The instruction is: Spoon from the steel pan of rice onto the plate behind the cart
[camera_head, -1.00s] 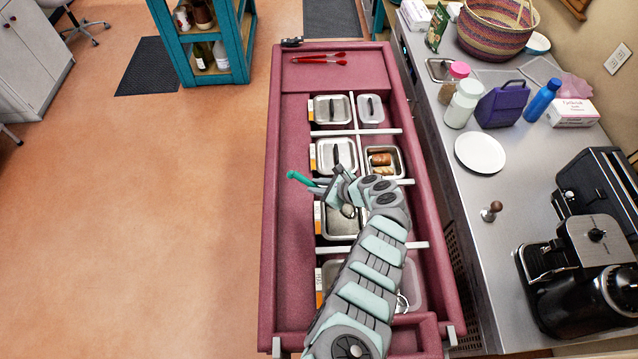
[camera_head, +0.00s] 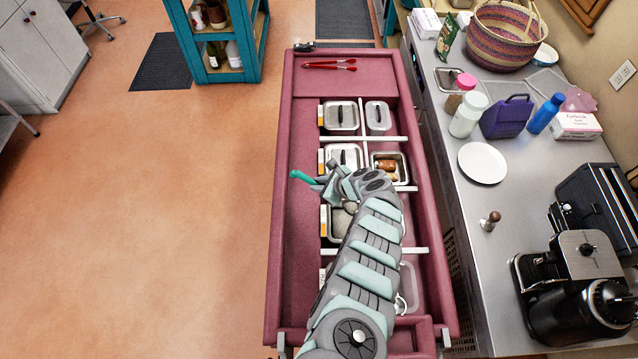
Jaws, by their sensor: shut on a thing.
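My gripper (camera_head: 328,185) is over the middle of the cart, shut on a spoon whose teal handle (camera_head: 302,177) sticks out to the left. A rounded grey part, perhaps the spoon's bowl, shows at the steel pan. The steel pan of rice (camera_head: 338,231) sits in the cart below my gripper, partly covered by my arm. I cannot tell whether the spoon touches the rice or carries any. The white round plate (camera_head: 482,163) lies empty on the steel counter to the right of the cart.
The maroon cart (camera_head: 285,230) holds lidded pans (camera_head: 340,115), an open pan of brown food (camera_head: 389,166) and red tongs (camera_head: 330,65). Bottles (camera_head: 467,115), a purple bag (camera_head: 506,117), a tamper (camera_head: 490,221) and a coffee machine (camera_head: 575,285) stand around the plate.

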